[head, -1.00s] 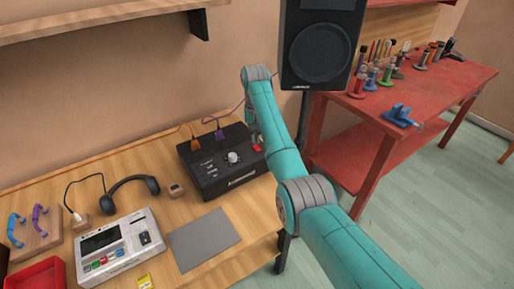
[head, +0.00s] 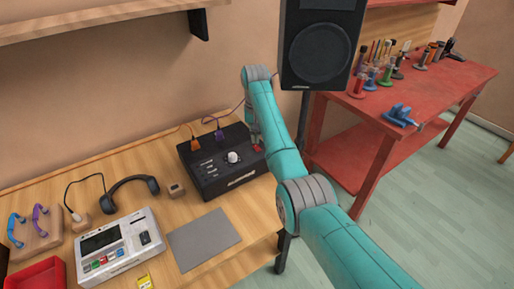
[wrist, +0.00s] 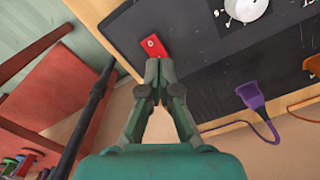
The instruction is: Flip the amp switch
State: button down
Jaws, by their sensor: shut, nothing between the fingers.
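The black amp (head: 212,176) sits on the wooden desk, with a pale knob and plugged cables on its top. Its red switch (head: 257,149) is near the right end of the amp. In the wrist view the red switch (wrist: 153,46) is a red rectangle with a small pale mark, just beyond my fingertips. My gripper (wrist: 159,66) is shut and empty, its tips pointing at the near edge of the switch. Whether they touch it I cannot tell. In the head view my gripper (head: 256,140) is small and partly hidden by my arm.
Orange (head: 195,143) and purple (head: 219,134) plugs stand at the amp's back edge. A speaker (head: 320,45) on a pole stands behind right. Headphones (head: 130,183), a grey mat (head: 203,240) and a pale device (head: 120,246) lie on the desk. A red bench (head: 440,95) is at right.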

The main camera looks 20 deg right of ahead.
aim_at(256, 146)
jog(key=shift+f, duration=1.2)
dwell(0.8)
jog(key=shift+r, duration=0.1)
jog(key=shift+r, duration=3.45)
jog(key=shift+s, duration=0.1)
